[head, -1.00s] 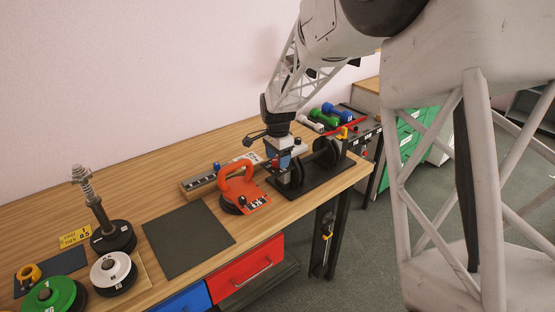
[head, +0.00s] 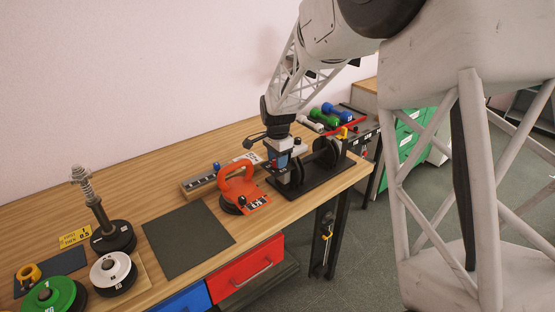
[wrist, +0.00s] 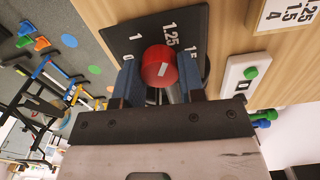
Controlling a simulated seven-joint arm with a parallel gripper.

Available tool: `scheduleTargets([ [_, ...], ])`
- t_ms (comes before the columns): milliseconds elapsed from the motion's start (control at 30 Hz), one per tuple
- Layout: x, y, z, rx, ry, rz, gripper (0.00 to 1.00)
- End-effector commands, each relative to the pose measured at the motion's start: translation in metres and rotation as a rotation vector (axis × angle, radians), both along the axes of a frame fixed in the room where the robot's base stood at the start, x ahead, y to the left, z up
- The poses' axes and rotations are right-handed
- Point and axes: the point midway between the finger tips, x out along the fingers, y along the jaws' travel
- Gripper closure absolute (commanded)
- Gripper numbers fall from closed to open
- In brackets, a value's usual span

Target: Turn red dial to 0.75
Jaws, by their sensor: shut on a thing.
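The red dial (wrist: 158,66) is a round knob with a short white mark on its face. My gripper (wrist: 160,82) is shut on the dial, one blue finger on each side. The lower part of the panel is hidden behind the gripper. In the head view, my gripper (head: 279,163) is low over the far right part of the bench, and the dial is too small and covered to read.
A dark mat (head: 187,239) is bare.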

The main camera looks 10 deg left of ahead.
Motion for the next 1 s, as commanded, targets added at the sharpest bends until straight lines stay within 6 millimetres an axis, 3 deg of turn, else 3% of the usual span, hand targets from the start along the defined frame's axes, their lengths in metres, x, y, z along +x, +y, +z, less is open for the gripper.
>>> scheduleTargets([
  [367,-0.0005,0.0005,-0.0008,-0.001,0.005,0.151,0.87],
  [1000,-0.0006,0.0010,-0.0008,-0.007,0.012,0.725,0.87],
])
